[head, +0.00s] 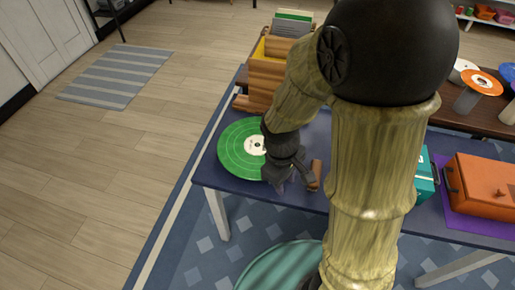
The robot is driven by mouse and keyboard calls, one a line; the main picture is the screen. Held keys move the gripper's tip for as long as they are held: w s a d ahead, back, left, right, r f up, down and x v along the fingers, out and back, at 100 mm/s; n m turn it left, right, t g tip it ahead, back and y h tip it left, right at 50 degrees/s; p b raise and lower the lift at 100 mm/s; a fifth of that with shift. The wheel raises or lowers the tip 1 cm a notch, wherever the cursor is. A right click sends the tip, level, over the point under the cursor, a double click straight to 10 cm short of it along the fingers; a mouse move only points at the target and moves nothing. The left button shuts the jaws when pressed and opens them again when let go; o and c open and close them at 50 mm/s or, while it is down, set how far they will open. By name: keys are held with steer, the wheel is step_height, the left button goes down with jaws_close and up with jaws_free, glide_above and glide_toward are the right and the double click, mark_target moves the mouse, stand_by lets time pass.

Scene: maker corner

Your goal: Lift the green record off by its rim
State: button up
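The green record (238,150) has a pale centre label and lies flat at the left end of the dark blue table (207,171). Its right part is hidden behind my arm and gripper. My gripper (291,184) points down beside the record's right side, low over the table. The wrist covers the place where fingers and rim would meet, so I cannot tell whether they touch or whether the fingers are open. What lies under the record is hidden.
A wooden crate (265,80) with sleeves stands behind the record. A brown piece (316,173) stands right of my gripper. Further right are a teal box (425,180) and an orange case (485,187). Floor (130,160) is open to the left.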

steer(key=a+f+n+t+h+b, duration=0.1)
steer(key=a+f+n+h+b, duration=0.2)
steer(key=a+f+n+h, duration=0.5)
steer(key=a+f+n+t+h+b, duration=0.15)
steer(key=f+n, duration=0.35)
steer(key=n, duration=0.8)
steer(key=a+f+n+t+h+b, duration=0.1)
steer(key=a+f+n+t+b, duration=0.2)
steer(key=a+n+t, duration=0.8)
steer(key=a+f+n, duration=0.1)
steer(key=a+n, duration=0.1)
steer(key=n, duration=0.3)
steer(key=shift+s+a+f+b, duration=0.2)
steer(key=shift+s+b, duration=0.2)
steer(key=shift+d, duration=0.1)
steer(key=x, duration=1.2)
steer(key=shift+r+b, duration=0.1)
steer(key=shift+b, duration=0.3)
steer(key=shift+w, duration=0.1)
